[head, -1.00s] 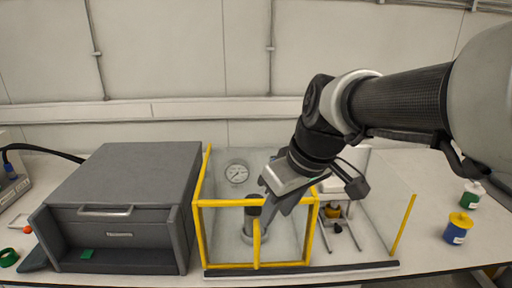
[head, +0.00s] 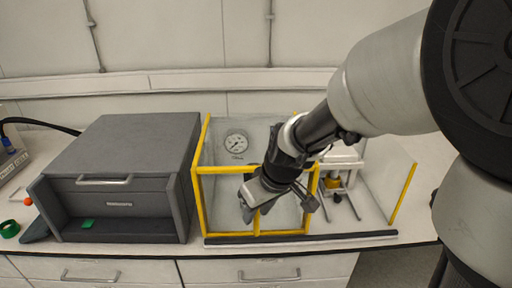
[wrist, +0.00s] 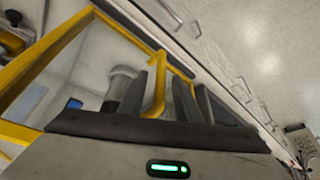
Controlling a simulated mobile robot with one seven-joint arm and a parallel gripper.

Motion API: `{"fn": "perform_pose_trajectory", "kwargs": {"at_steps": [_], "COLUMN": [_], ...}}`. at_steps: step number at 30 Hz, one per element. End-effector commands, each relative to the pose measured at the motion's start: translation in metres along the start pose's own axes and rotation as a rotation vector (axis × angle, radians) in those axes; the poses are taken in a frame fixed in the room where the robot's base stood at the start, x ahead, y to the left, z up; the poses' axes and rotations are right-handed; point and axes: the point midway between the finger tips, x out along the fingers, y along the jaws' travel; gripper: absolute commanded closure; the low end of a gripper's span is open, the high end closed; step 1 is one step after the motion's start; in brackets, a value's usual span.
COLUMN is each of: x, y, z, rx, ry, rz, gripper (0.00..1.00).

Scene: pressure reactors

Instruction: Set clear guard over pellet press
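The clear guard (head: 196,200) has a yellow frame and stands at the centre of the bench. A yellow upright handle (wrist: 158,90) is on its front. My gripper (head: 256,212) is in front of the guard, pointing down at the handle. In the wrist view, my fingers (wrist: 160,100) stand apart on either side of the handle, with a gap visible. A grey cylinder (wrist: 121,86), part of the press equipment, shows behind the clear panel; my gripper hides it in the head view. A white unit with a yellow collar (head: 332,183) stands to the right, partly behind my arm.
A dark rail (head: 300,239) runs along the bench front. A clear panel with a yellow edge post (head: 403,193) stands at right. A pressure gauge (head: 237,142) is behind the guard. A grey drawer cabinet (head: 130,160) stands close on the left.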

Motion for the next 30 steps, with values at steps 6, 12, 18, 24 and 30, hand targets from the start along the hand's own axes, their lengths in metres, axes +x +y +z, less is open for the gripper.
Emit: {"fn": "perform_pose_trajectory", "kwargs": {"at_steps": [6,12,18,24,30], "x": [0.006,0.005,0.005,0.005,0.004], "y": [0.000,0.000,0.000,0.001,0.017], "z": [0.000,0.000,0.000,0.000,0.010], "rx": [0.000,0.000,0.000,0.000,0.004], "ry": [0.001,0.001,0.001,0.001,0.002], "rz": [0.000,0.000,0.000,0.001,0.004], "gripper": [0.69,0.77,1.00,1.00,1.00]}}
